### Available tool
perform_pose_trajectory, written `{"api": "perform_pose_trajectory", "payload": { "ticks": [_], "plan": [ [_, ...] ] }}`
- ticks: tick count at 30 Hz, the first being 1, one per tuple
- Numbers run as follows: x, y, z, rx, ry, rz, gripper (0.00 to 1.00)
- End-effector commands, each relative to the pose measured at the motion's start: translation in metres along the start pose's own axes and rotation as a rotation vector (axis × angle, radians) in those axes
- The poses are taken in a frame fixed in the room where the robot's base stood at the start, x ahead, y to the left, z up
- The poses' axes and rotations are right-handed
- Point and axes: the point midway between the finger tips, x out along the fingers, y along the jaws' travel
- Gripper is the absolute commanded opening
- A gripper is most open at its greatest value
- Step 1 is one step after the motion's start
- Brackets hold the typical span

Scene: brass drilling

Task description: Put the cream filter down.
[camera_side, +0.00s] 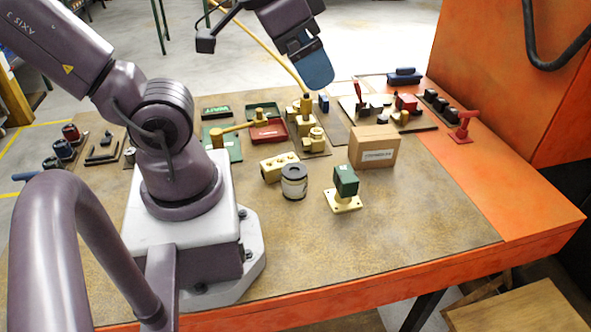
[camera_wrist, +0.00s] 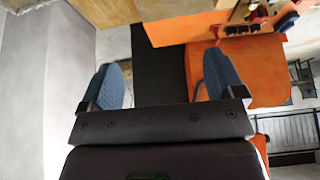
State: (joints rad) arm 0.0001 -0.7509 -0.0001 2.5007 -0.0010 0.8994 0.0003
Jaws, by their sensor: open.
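A short cylinder with a dark grey top and a cream-white lower body, which looks like the cream filter (camera_side: 293,184), stands upright on the brown worktop (camera_side: 235,265) near its middle. My gripper (camera_side: 318,70) is raised high above the back of the table, well apart from the cylinder. In the wrist view my gripper (camera_wrist: 160,82) shows its two blue fingers spread wide with nothing between them. The cylinder does not show in the wrist view.
Red and green trays (camera_side: 270,131) and brass parts lie behind.

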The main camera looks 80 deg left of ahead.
Motion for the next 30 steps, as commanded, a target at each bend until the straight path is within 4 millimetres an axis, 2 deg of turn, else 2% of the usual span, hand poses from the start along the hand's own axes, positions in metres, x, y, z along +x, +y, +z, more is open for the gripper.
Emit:
{"api": "perform_pose_trajectory", "payload": {
  "ticks": [5, 8, 11, 16, 21, 27, 30],
  "plan": [
    [0.018, 0.001, 0.004, 0.001, -0.089, 0.022, 0.88],
    [0.043, -0.003, 0.012, -0.061, -0.215, 0.059, 0.88],
    [0.074, -0.008, 0.022, -0.219, -0.348, 0.093, 0.88],
    [0.125, -0.026, 0.043, -0.633, -0.528, 0.042, 0.88],
    [0.167, -0.058, 0.071, -1.128, -0.599, -0.157, 0.88],
    [0.191, -0.11, 0.094, -1.7, -0.46, -0.449, 0.88],
    [0.193, -0.124, 0.09, -1.902, -0.356, -0.492, 0.88]
  ]
}}
